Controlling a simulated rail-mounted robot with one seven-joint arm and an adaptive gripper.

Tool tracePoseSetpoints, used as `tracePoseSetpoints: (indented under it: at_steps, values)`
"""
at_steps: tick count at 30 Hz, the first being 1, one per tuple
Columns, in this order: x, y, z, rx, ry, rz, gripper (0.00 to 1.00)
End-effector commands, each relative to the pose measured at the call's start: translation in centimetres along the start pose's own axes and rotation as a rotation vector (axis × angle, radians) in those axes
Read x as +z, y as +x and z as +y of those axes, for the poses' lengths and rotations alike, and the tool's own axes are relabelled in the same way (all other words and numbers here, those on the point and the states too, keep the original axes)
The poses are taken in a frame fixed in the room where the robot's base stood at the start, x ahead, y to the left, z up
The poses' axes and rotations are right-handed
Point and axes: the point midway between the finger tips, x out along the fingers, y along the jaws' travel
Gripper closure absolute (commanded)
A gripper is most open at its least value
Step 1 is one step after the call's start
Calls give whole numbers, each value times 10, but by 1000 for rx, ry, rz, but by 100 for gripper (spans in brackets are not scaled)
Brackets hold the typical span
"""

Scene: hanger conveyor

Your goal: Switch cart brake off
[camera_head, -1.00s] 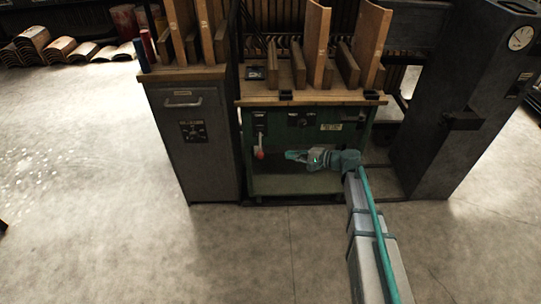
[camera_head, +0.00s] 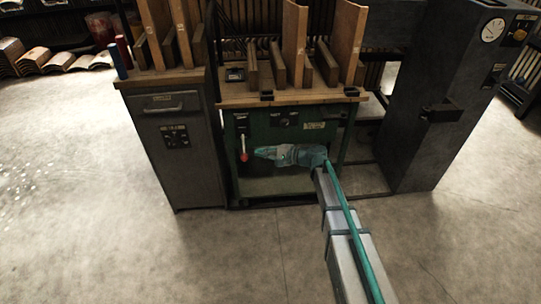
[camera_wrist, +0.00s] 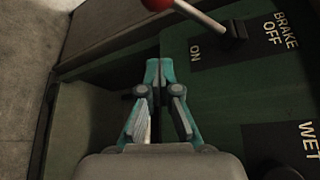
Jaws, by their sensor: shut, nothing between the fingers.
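The green cart (camera_head: 285,131) stands in the middle of the head view. Its brake lever is a short rod with a red knob (camera_head: 243,157), hanging down on the front panel's left side. In the wrist view the rod (camera_wrist: 205,18) leans from its dark mount toward the "ON" side of the "BRAKE OFF" plate (camera_wrist: 265,40), with the red knob (camera_wrist: 157,4) cut by the top edge. My gripper (camera_head: 257,151) is shut and empty, just right of the knob. In the wrist view my fingertips (camera_wrist: 160,66) are together, apart from the lever.
A plate marked "WET" (camera_wrist: 295,145) lies right of my fingers. A grey cabinet (camera_head: 178,150) stands close left of the cart, and a dark column (camera_head: 440,100) stands to its right. Wooden boards (camera_head: 295,45) stand on the cart top. The floor in front is clear.

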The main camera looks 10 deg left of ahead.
Motion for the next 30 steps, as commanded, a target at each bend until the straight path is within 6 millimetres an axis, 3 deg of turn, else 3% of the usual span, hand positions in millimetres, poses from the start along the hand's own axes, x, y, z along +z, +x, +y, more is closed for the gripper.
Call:
tracePoseSetpoints:
  at_steps: [6,9,15,30]
  values:
    - [-1,44,1,1,-1,-3,100]
    - [19,33,2,-1,0,0,100]
    - [35,27,0,-1,-1,0,100]
    - [38,25,-1,0,2,1,100]
